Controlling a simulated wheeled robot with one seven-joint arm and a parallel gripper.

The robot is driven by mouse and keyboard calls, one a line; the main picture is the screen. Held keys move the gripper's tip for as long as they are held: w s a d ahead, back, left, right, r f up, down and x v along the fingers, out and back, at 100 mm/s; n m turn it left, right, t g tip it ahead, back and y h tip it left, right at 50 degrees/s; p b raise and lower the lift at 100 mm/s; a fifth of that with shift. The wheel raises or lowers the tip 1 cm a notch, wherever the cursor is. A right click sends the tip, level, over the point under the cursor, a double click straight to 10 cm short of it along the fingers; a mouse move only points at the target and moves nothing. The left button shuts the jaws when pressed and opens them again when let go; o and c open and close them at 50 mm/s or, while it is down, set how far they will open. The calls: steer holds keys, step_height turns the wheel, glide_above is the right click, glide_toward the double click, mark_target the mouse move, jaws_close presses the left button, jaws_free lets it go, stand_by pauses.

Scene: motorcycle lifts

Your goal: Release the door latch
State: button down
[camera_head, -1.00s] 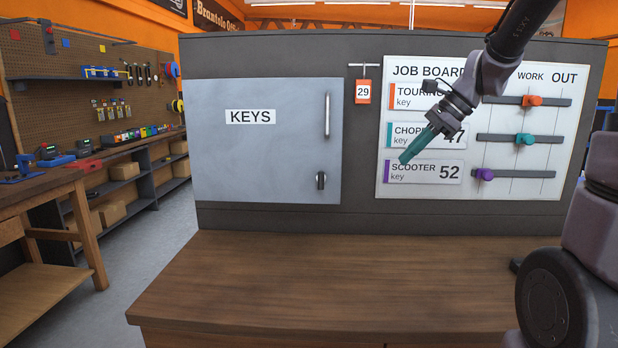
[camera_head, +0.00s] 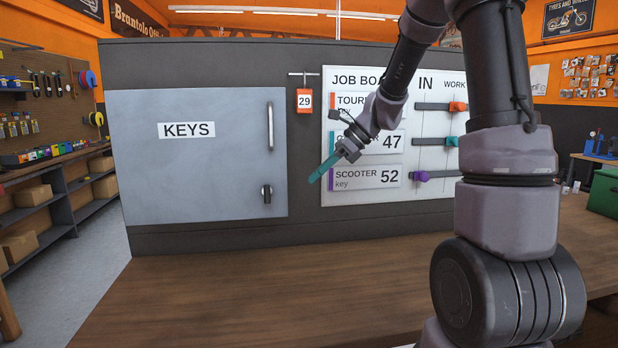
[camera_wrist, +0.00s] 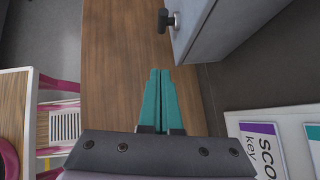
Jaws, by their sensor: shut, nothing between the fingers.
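The grey cabinet door (camera_head: 205,120) marked KEYS is shut, with a vertical bar handle (camera_head: 270,126) near its right edge. The dark door latch (camera_head: 266,193) sits below that handle, near the door's lower right corner. In the wrist view the latch (camera_wrist: 168,19) sticks out from the door (camera_wrist: 200,25) at the top, ahead of the fingertips. My gripper (camera_head: 312,181) has teal fingers and is to the right of the latch, in front of the panel by the job board. It also shows in the wrist view (camera_wrist: 160,72), its fingers together and empty, not touching the latch.
The job board (camera_head: 340,193) with coloured sliders is close behind and right of my gripper. An orange tag 29 (camera_head: 304,99) hangs between door and board. The wooden counter (camera_head: 240,290) below the door is clear. A green box (camera_head: 604,193) stands far right.

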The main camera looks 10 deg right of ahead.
mark_target(267, 193)
steer(key=w+a+f, duration=0.1)
steer(key=a+f, duration=0.4)
steer(key=a, duration=0.4)
steer(key=shift+w+f, duration=0.2)
steer(key=shift+w, duration=0.2)
steer(key=shift+a, duration=0.1)
